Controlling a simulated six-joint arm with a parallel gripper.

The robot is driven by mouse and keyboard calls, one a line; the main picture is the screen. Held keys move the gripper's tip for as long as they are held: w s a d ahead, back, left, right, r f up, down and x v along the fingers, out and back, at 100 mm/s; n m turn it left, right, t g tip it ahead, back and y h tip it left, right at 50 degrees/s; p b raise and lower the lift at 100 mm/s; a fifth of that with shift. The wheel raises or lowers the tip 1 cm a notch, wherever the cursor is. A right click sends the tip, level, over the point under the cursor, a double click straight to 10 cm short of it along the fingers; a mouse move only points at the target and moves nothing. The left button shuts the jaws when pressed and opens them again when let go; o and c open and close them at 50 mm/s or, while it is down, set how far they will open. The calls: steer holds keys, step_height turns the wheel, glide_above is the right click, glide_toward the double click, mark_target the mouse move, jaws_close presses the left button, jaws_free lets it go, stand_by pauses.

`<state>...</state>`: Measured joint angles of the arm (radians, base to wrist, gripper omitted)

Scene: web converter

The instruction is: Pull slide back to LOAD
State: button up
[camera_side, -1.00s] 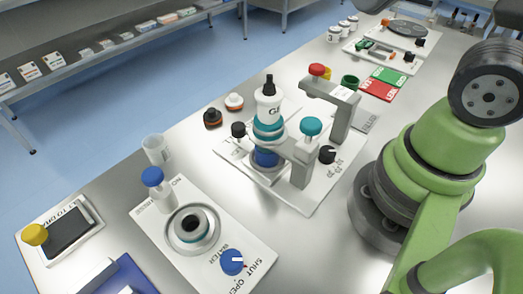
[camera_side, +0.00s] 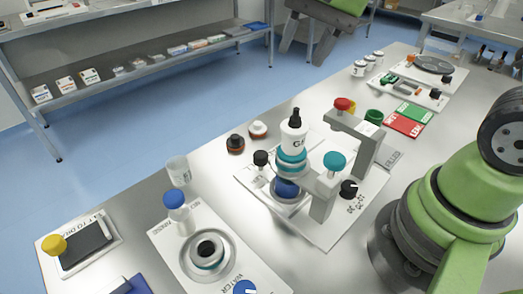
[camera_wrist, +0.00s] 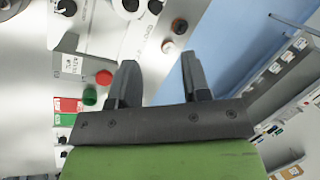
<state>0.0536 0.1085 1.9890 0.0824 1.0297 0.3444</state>
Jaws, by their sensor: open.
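In the side view, a white plate (camera_side: 327,232) carries a station with a white bottle (camera_side: 293,140) in a teal collar (camera_side: 291,160), a blue part below it, and a grey bracket (camera_side: 322,194) with a teal knob (camera_side: 334,161). A black knob (camera_side: 260,158) stands at the plate's left and another black knob (camera_side: 349,189) at its right. I cannot tell which part is the slide, and no LOAD mark is readable. In the wrist view, my gripper (camera_wrist: 158,60) is open and empty, with the plate (camera_wrist: 108,38) beyond its fingers. The side view does not show the gripper.
A white unit with a round dish (camera_side: 207,253) and a blue-capped bottle (camera_side: 176,207) stand at front left. Red (camera_side: 404,124) and green (camera_side: 414,112) cards lie at back right.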

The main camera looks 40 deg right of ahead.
mark_target(260, 155)
steer(key=w+a+f+m+g, duration=0.1)
steer(key=f, duration=0.6)
steer(key=w+a+f+m+g, duration=0.1)
steer(key=w+f+m, duration=0.1)
steer(key=f, duration=0.6)
steer(key=w+a+f+m+g+y, duration=0.1)
steer(key=w+f+m, duration=0.1)
steer(key=f, duration=0.5)
steer(key=shift+w+a+f+g, duration=0.15)
steer(key=shift+w+g, duration=0.1)
steer(key=shift+g, duration=0.05)
